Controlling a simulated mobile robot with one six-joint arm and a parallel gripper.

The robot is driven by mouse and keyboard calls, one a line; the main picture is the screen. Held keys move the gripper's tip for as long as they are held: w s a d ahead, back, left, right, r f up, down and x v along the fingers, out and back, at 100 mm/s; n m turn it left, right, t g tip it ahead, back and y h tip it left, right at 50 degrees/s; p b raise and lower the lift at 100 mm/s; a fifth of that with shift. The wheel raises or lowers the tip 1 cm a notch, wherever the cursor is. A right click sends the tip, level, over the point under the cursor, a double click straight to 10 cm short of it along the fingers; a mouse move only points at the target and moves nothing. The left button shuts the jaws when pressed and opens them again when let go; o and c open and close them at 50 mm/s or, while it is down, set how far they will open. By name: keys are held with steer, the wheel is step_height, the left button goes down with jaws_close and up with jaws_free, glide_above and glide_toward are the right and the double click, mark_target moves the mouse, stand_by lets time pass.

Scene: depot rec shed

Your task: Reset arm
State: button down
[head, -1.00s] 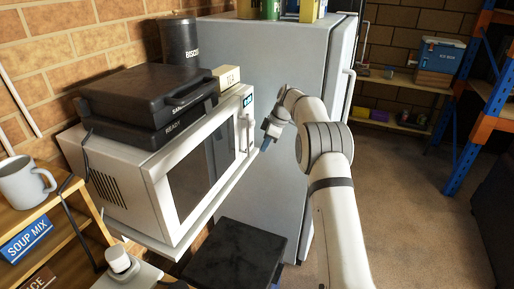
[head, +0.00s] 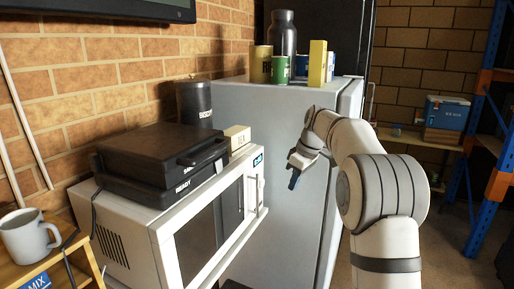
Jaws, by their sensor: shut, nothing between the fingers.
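My gripper (head: 293,180) is small in the head view, in front of the grey fridge (head: 290,130). My arm comes in from the lower right and bends over toward the fridge front.
A black sandwich press (head: 160,150), a dark canister (head: 194,103) and a small tea box (head: 237,137) are on or by the microwave. Tins, a dark bottle (head: 283,32) and a yellow box (head: 317,63) top the fridge. A mug (head: 30,235) stands lower left. Shelving (head: 490,150) is at right.

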steer(key=s+d+r+m+h, duration=0.15)
steer(key=s+m, duration=0.35)
steer(key=s, duration=1.2)
steer(key=s+d+f+m, duration=0.1)
steer(key=s+f+m, duration=0.2)
steer(key=s, duration=0.7)
steer(key=s+f+m+t+h, duration=0.1)
steer(key=s+f+m, duration=0.2)
steer(key=s, duration=0.8)
step_height(320, 180, down, 3)
steer(key=shift+s+d+r, duration=0.1)
steer(key=shift+s+d, duration=0.1)
steer(key=shift+d, duration=0.15)
steer(key=c, duration=2.1)
jaws_free()
steer(key=shift+h, duration=0.25)
